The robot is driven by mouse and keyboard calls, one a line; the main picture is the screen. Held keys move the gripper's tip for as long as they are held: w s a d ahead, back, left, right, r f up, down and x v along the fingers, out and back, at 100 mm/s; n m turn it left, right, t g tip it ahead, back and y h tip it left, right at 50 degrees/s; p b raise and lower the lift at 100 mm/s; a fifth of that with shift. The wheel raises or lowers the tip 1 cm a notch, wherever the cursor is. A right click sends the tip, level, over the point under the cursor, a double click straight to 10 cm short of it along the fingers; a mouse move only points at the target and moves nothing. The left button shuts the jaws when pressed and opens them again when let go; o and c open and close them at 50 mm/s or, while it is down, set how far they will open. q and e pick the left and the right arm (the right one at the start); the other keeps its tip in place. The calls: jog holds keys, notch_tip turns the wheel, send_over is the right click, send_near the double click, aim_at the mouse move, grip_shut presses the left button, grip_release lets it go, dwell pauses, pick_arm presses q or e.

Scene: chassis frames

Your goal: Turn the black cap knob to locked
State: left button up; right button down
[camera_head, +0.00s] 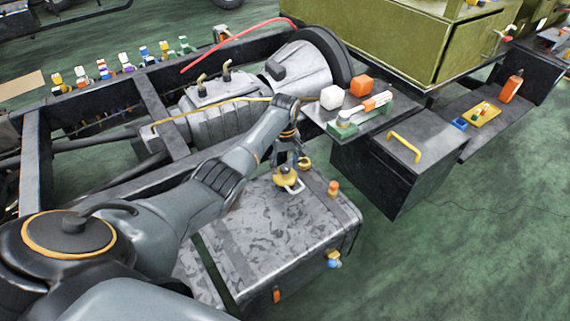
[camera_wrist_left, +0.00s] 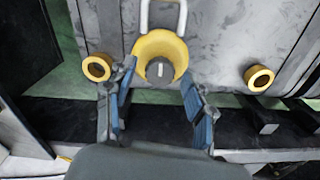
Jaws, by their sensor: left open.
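The filler cap on the grey tank (camera_head: 330,225) has a yellow collar (camera_head: 290,182) and a pale loop handle. In the left wrist view, the yellow collar (camera_wrist_left: 146,46) surrounds a dark grey knob (camera_wrist_left: 160,70) with a short pale bar pointing up and down. The pale loop (camera_wrist_left: 163,14) lies beyond it. No clearly black cap shows. My left gripper (camera_head: 289,165) is open just above the cap. In the wrist view its blue-padded fingers (camera_wrist_left: 158,84) stand apart at the near side of the collar, holding nothing. My right gripper is not in view.
Yellow rings (camera_wrist_left: 97,68) (camera_wrist_left: 259,78) flank the cap. An orange-topped fitting (camera_head: 333,188) stands to its right on the tank. A tray (camera_head: 372,122) with white and orange blocks and a black box (camera_head: 385,165) are behind. Chassis rails are left; floor is free right.

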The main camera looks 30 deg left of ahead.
pick_arm(q)
grip_shut()
jog(key=shift+r, duration=0.1)
jog(key=m+p, duration=0.1)
jog(key=m, duration=0.1)
jog(key=shift+m+p, duration=0.4)
jog(key=m+p, duration=0.1)
jog(key=m, duration=0.3)
jog(key=m+p, duration=0.1)
jog(key=m, duration=1)
dwell(0.4)
